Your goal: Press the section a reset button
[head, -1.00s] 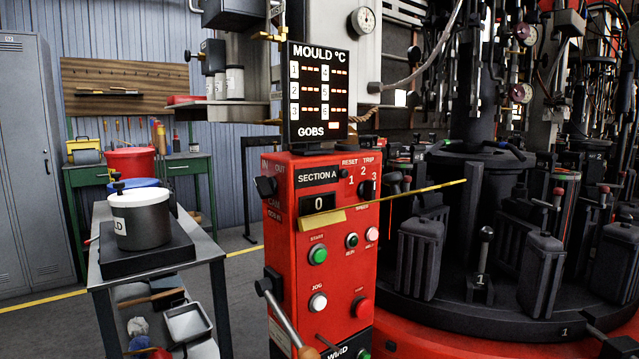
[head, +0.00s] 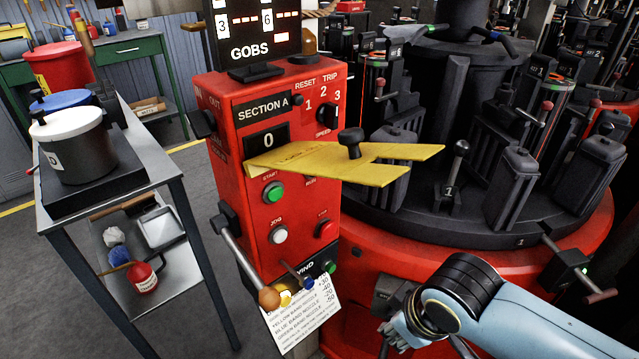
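The red section A control box (head: 232,150) stands at the centre of the head view, with a "SECTION A" plate and a display reading 0 (head: 268,141). A small dark reset button (head: 295,101) sits under the word RESET, left of the trip dial (head: 328,117). A yellow plate with a black knob (head: 365,163) sticks out across the box front below the display. My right arm comes in from the lower right. Its gripper (head: 420,345) is low, right of and apart from the box, partly cut off by the bottom edge; its opening is unclear. My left gripper is out of view.
A green start button (head: 273,192), white jog button (head: 278,235) and red button (head: 326,229) are lower on the box. A lever (head: 240,255) juts from its left. A trolley (head: 165,175) with a pot stands left. The mould machine (head: 470,225) fills the right.

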